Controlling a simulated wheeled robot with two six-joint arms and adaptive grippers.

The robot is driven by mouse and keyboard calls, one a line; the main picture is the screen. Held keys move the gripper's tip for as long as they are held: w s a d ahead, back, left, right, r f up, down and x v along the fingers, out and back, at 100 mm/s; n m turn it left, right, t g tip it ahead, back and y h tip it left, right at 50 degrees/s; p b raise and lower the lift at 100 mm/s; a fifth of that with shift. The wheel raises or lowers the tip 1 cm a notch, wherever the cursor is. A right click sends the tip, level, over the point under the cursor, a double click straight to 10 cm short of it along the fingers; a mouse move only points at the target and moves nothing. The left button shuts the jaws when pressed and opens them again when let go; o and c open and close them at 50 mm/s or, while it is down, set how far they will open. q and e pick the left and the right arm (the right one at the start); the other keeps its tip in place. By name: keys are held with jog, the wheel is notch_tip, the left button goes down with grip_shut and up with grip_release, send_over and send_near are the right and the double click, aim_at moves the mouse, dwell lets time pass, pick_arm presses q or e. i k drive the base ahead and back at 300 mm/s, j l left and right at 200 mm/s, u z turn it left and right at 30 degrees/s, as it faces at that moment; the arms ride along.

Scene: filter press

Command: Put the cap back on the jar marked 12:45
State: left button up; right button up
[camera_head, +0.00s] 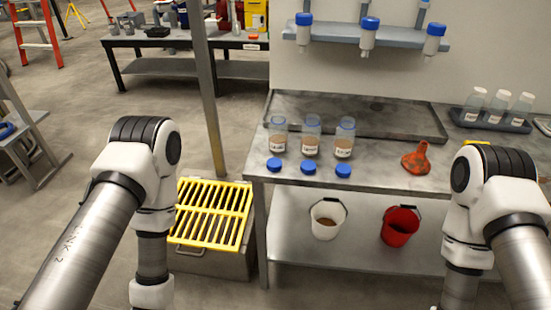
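Three clear jars with brownish contents stand upright in a row on the metal bench: a left jar (278,134), a middle jar (311,136) and a right jar (345,138). Each has a white label, too small to read, so I cannot tell which is 12:45. A blue cap lies on the bench in front of each: left cap (274,164), middle cap (308,167) and right cap (343,170). The jar tops look uncapped, with a bluish rim. My two arms come in at the left and right; both grippers are out of view below the frame.
A metal tray (415,122) lies behind the jars and an orange funnel (416,158) to their right. Capped bottles hang from a shelf (400,38) above. A white bucket (327,230) and red bucket (399,237) stand below. A yellow grate (209,212) is left of the bench.

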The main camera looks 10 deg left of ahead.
aim_at(278, 129)
jog(key=z, duration=0.65)
jog(key=j+z, duration=0.95)
jog(key=k+j+z, duration=0.1)
jog(key=j+z, duration=0.35)
jog(key=k+j+z, duration=0.15)
jog(key=j+z, duration=0.15)
jog(key=z, duration=0.2)
jog(key=k+j+z, duration=0.1)
jog(key=k+j, duration=0.45)
jog(key=j, duration=0.2)
jog(key=k+j+z, duration=0.1)
jog(key=k+j, duration=0.5)
jog(key=j, duration=0.15)
